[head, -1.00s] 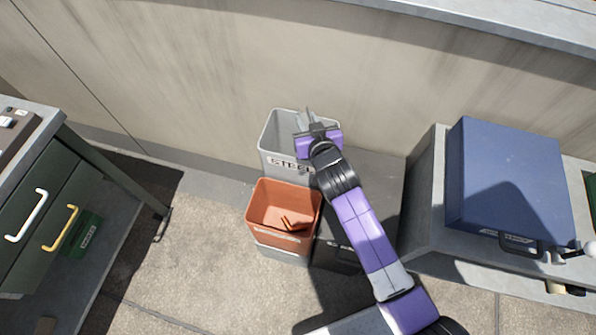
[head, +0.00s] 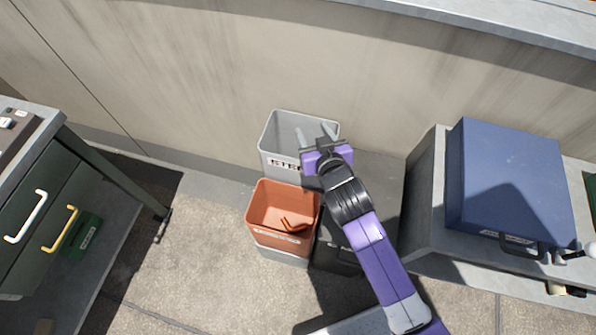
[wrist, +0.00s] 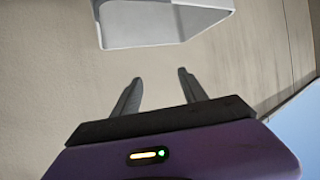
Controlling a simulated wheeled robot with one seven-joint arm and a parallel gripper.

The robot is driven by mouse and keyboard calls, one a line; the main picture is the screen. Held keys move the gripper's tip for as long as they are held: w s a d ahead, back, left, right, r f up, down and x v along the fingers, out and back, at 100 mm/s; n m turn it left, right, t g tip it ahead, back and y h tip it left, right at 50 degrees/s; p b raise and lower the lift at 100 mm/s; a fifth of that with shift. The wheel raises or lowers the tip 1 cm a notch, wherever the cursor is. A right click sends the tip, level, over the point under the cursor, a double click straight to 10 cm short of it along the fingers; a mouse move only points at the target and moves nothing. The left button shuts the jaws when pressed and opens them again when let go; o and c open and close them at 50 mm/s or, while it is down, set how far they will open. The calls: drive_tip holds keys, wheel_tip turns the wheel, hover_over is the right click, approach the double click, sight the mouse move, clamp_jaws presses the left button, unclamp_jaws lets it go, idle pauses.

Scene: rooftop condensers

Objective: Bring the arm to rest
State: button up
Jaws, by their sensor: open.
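My gripper (head: 317,137) is open and empty, with its two fingers spread apart. In the head view it shows in front of the right part of the grey bin (head: 275,142), which is lettered on its front and partly hidden by the gripper. In the wrist view the gripper's fingers (wrist: 160,90) point toward a pale bin (wrist: 165,32) at the top, with a gap between them. My purple and black arm runs from the lower right up to the bin.
An orange bin (head: 262,218) with a small orange-brown piece inside stands in front of the grey one. A dark bin (head: 337,252) is beside it. A blue case (head: 505,180) sits on a grey cabinet at right. A green drawer unit (head: 40,205) stands at left, with open floor between.

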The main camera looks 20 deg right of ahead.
drive_tip(key=shift+v, duration=1)
